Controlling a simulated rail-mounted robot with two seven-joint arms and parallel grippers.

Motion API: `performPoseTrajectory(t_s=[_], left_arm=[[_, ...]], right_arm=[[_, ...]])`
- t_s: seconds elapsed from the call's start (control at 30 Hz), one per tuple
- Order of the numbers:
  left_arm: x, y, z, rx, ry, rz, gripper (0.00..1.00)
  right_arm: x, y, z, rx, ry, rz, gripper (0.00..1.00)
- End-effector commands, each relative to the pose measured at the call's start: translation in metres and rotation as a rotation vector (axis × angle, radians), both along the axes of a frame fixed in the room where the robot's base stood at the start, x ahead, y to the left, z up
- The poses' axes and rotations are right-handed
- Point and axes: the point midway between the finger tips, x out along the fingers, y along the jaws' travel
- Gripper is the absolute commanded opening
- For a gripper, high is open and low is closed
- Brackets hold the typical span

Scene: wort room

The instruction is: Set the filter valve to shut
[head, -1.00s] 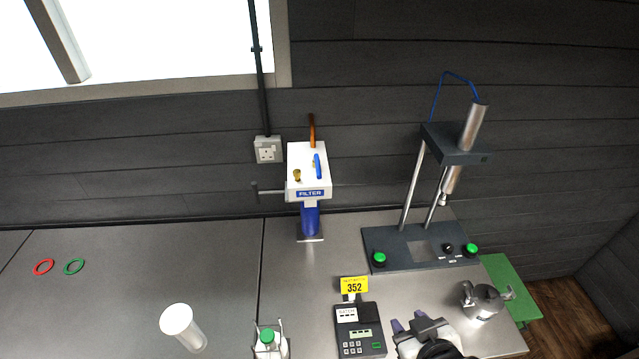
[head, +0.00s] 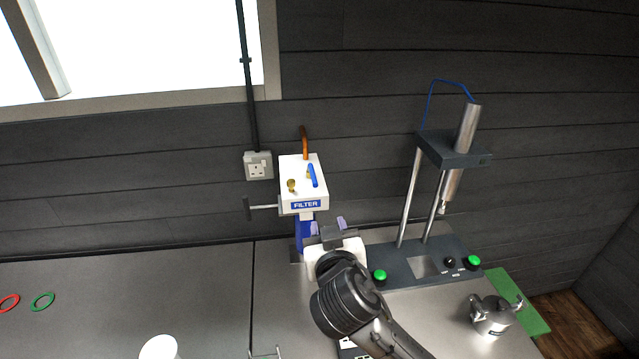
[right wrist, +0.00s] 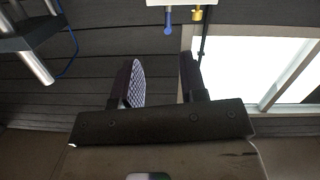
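The filter unit (head: 303,190) is a white box with a blue "FILTER" label on a blue post, standing at the back of the bench. A blue lever handle (head: 312,176) and a brass fitting (head: 291,185) sit on its face. In the right wrist view the blue lever (right wrist: 168,22) and brass fitting (right wrist: 197,14) show at the top edge, beyond the fingers. My right gripper (head: 327,227) is just below and in front of the filter box, apart from the lever. Its fingers (right wrist: 160,82) are spread with nothing between them. My left gripper is not in view.
A dark press stand (head: 430,258) with green buttons stands right of the filter. A metal pot (head: 492,315) is at the front right. Red (head: 8,303) and green (head: 42,301) rings lie far left. A white cylinder (head: 158,348) stands at the front. The left bench is mostly clear.

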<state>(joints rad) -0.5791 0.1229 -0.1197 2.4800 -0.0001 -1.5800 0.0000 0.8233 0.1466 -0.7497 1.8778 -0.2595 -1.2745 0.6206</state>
Motion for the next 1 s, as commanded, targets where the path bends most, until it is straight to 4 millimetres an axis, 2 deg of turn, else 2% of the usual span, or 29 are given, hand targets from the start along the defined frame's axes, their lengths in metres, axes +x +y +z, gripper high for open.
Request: performPoseTrajectory(t_s=[0.13, 0.3, 0.43, 0.67, 0.77, 1.0], left_arm=[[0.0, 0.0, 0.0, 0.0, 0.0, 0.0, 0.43], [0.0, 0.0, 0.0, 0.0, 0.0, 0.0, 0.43], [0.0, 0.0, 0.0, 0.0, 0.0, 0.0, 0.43], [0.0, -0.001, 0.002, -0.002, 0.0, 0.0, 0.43], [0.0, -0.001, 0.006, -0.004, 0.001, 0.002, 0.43], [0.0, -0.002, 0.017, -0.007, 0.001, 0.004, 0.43]], right_arm=[[0.015, 0.001, -0.004, 0.224, -0.028, -0.025, 0.39], [0.015, 0.007, 0.006, 0.505, -0.062, -0.002, 0.39], [0.015, 0.01, 0.009, 0.646, -0.057, 0.009, 0.39], [0.021, 0.011, 0.01, 0.734, -0.046, 0.002, 0.39], [0.032, 0.012, 0.011, 0.735, -0.046, 0.001, 0.39], [0.073, 0.017, 0.012, 0.733, -0.047, 0.0, 0.39]])
